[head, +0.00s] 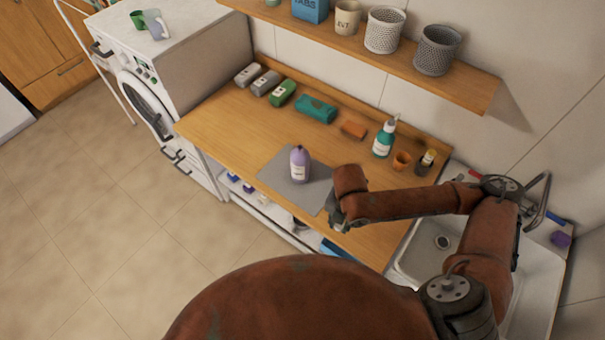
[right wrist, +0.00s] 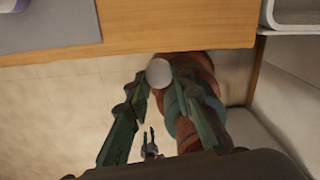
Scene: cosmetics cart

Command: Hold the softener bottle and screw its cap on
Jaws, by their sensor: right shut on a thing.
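The softener bottle (head: 299,165), lilac with a pale label, stands upright on the grey mat (head: 272,175). No gripper touches it. My right gripper (head: 338,222) is at the counter's front edge, to the right of and nearer than the bottle. In the right wrist view its fingers (right wrist: 158,78) are shut on a pale round cap (right wrist: 159,72), held beyond the counter edge over the floor. The head view does not show the cap clearly. My left gripper (right wrist: 149,143) shows small and low in the right wrist view, its fingers apart and empty; the head view does not show it.
A sink (head: 425,260) is at right, a washing machine (head: 185,70) at left. The wooden counter (head: 225,125) is clear left of the mat.

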